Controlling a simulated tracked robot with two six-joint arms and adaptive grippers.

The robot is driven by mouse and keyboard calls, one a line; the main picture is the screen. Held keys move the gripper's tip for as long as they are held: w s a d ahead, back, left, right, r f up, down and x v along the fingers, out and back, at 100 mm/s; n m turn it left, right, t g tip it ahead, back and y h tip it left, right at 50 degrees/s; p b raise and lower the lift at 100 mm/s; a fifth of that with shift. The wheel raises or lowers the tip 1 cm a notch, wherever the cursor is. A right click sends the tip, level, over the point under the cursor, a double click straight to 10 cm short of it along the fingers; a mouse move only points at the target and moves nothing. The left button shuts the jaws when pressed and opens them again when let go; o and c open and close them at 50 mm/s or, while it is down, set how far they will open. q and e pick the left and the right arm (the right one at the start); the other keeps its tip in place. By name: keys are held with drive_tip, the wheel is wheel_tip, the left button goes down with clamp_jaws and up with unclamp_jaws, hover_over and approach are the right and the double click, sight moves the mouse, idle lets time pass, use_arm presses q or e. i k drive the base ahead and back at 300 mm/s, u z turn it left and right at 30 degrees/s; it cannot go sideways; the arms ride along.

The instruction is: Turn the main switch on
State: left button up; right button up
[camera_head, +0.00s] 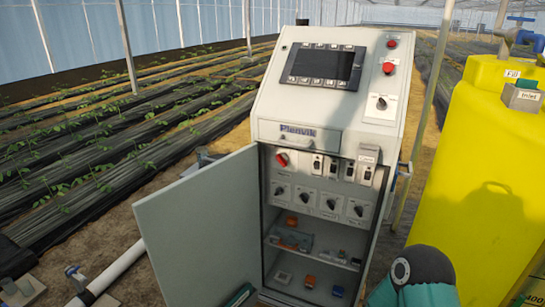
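The grey control cabinet (320,112) stands in the middle with its lower door (203,232) swung open to the left. Inside, at the upper left of the switch panel, is a red rotary switch (282,159), its handle tilted. I cannot read a label on it, so I cannot confirm that it is the main switch. On the sloped front are a red knob (388,68), a smaller red element (392,43) and a black selector knob (382,102). Neither of my grippers shows. A teal link of mine is at the lower right.
Several black rotary knobs (305,196) and small breakers (333,167) sit beside and below the red switch. Shelves beneath hold small parts. A dark screen (323,65) is on top. A yellow tank (480,180) stands close on the right; a white pipe (112,275) runs lower left.

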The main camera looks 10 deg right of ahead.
sight(283, 158)
drive_tip(key=i, duration=0.85)
drive_tip(key=z, duration=0.05)
